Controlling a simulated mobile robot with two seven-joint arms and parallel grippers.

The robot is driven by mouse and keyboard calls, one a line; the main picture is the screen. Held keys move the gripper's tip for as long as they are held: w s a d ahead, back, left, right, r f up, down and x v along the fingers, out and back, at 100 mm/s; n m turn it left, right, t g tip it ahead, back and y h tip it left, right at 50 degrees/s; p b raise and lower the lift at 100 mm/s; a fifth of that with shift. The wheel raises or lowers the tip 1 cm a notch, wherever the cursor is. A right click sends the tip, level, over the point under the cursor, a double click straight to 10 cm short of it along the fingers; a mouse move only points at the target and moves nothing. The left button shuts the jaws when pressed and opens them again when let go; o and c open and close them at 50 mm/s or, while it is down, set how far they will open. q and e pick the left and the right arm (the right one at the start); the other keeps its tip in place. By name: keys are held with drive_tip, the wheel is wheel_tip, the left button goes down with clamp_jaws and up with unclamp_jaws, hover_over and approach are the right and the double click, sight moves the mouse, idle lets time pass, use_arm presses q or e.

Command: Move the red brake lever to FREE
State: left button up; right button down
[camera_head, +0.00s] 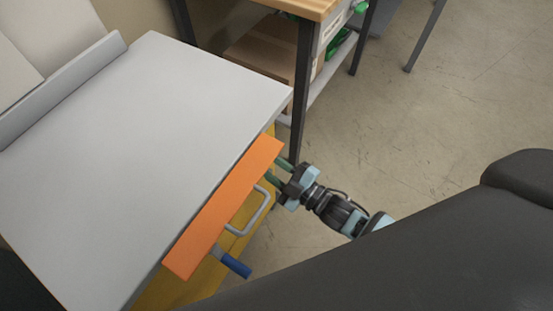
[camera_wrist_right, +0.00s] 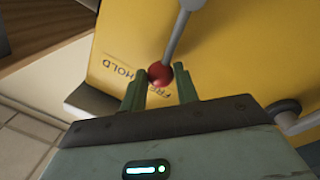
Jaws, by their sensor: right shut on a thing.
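The brake lever is a grey rod (camera_wrist_right: 178,35) ending in a red ball knob (camera_wrist_right: 160,74), in the right wrist view. My right gripper (camera_wrist_right: 161,78) is shut on the knob, with one green finger on each side. Behind it is a yellow panel (camera_wrist_right: 235,60). Upside-down HOLD lettering (camera_wrist_right: 118,66) shows left of the knob, and FREE lettering (camera_wrist_right: 154,90) is partly hidden below it. In the head view my right gripper (camera_head: 275,170) is at the machine's side by the orange strip (camera_head: 225,208); the red knob is hidden there. My left gripper is not in view.
The machine's grey top (camera_head: 150,150) is bare. A grey handle (camera_head: 255,215) and a blue-handled lever (camera_head: 236,265) stick out of its side near my arm. A wooden-topped bench (camera_head: 305,8) with boxes stands behind. The floor at right is open.

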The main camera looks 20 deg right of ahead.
drive_tip(key=n, duration=0.1)
drive_tip(key=s+a+n, duration=0.1)
drive_tip(key=shift+a+f+n, duration=0.2)
drive_tip(key=shift+f+n, duration=0.1)
idle(0.4)
drive_tip(key=c, duration=1.1)
unclamp_jaws()
drive_tip(key=shift+o, duration=0.2)
drive_tip(key=v, duration=0.8)
